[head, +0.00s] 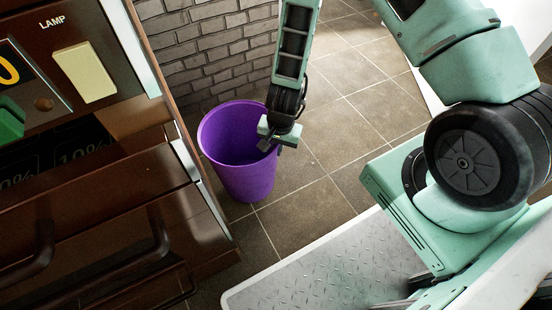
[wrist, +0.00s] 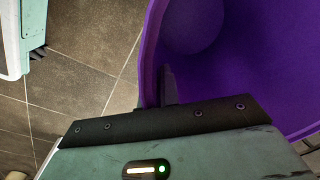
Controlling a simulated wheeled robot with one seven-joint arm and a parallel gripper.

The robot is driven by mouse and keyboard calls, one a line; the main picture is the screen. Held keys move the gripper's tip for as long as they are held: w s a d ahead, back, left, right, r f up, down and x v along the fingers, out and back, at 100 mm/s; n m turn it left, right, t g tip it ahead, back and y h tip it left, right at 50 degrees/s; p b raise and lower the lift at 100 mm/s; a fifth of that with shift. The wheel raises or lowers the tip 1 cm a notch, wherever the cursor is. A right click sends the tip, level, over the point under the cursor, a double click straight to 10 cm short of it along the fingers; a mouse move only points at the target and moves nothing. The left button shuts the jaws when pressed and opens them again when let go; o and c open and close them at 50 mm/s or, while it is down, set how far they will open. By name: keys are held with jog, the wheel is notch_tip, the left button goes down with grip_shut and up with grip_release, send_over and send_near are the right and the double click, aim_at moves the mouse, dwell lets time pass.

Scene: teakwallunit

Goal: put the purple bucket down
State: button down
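The purple bucket (head: 240,165) is upright and open at the top, between the brown wall unit and my arm in the head view. I cannot tell whether its base touches the floor. My gripper (head: 268,145) is at the bucket's right rim, pointing down. In the wrist view the bucket (wrist: 250,60) fills the upper right, and its inside looks empty. A dark finger of my gripper (wrist: 167,85) lies against the inside of the rim, with the wall pinched at the fingers. The other finger is mostly hidden.
The brown wall unit (head: 120,190), with drawer handles and a LAMP switch panel, stands close to the bucket's left. A grey brick wall (head: 215,50) is behind. Bare tiled floor (head: 345,115) lies to the right, up to my own base.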

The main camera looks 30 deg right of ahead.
jog(key=f+b, duration=0.3)
jog(key=f, duration=0.2)
jog(key=shift+a+f+b, duration=0.15)
jog(key=shift+a+b, duration=0.05)
jog(key=shift+b, duration=0.2)
jog(key=c, duration=1.6)
grip_release()
jog(key=shift+c, duration=0.2)
